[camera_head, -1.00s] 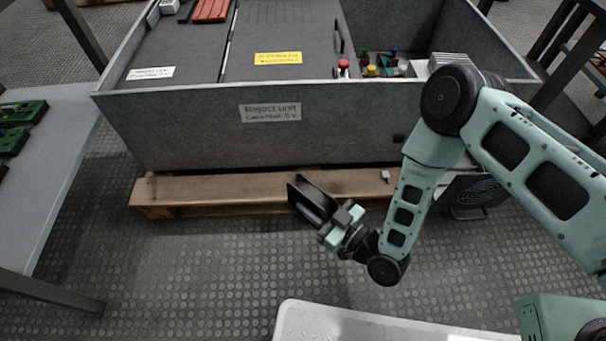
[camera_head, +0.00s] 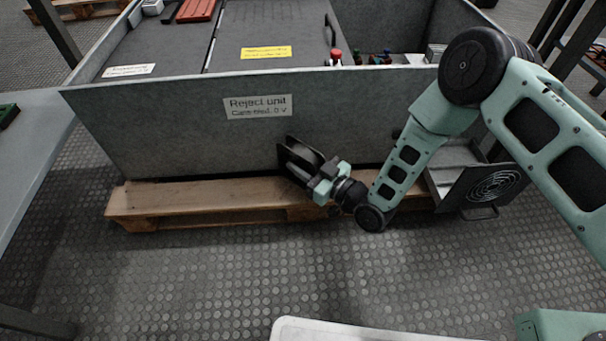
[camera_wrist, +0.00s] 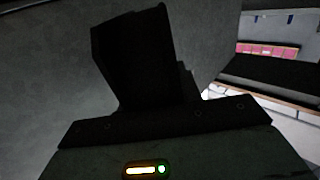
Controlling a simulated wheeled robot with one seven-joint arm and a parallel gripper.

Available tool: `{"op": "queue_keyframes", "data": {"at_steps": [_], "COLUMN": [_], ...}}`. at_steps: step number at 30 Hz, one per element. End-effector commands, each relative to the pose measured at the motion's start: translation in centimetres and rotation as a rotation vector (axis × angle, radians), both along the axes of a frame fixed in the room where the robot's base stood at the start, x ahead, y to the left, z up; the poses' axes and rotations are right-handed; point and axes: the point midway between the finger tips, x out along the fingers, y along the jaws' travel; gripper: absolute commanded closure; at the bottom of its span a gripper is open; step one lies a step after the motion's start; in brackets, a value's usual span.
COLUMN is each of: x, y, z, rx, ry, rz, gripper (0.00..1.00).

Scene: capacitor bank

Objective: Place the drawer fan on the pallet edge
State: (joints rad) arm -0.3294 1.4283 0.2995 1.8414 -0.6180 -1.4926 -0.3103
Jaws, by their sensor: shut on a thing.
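My gripper (camera_head: 318,184) is shut on a black, square-framed part that looks like the drawer fan (camera_head: 298,160). The fan is tilted, in front of the grey box wall and just above the wooden pallet edge (camera_head: 190,195). I cannot tell whether it touches the pallet. In the wrist view the fan (camera_wrist: 135,60) is a dark silhouette that fills the middle. The pallet edge runs along the foot of the box. My gripper hides part of it near the fan.
The grey box (camera_head: 190,125) labelled Reject unit stands on the pallet. An open drawer (camera_head: 492,187) with a round grille on its front sticks out at the right, near my arm. A grey table (camera_head: 35,150) stands at the left. The floor in front is clear.

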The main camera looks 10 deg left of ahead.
Motion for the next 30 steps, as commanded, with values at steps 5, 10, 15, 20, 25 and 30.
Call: {"op": "queue_keyframes", "data": {"at_steps": [5,10,15,20,25,30], "x": [0.0,0.4,0.4,0.4,0.4,0.4], "y": [0.0,0.1,0.1,0.1,0.1,0.1], "z": [-3.1,-3.6,-3.3,-3.6,-3.6,-3.6], "rx": [0.001,0.002,0.002,0.002,0.0,0.0], "ry": [-0.001,-0.002,-0.001,-0.001,0.0,0.0], "rz": [0.0,0.0,0.0,0.0,0.0,0.0], "gripper": [0.97,0.97,0.97,0.97,0.44,0.44]}}
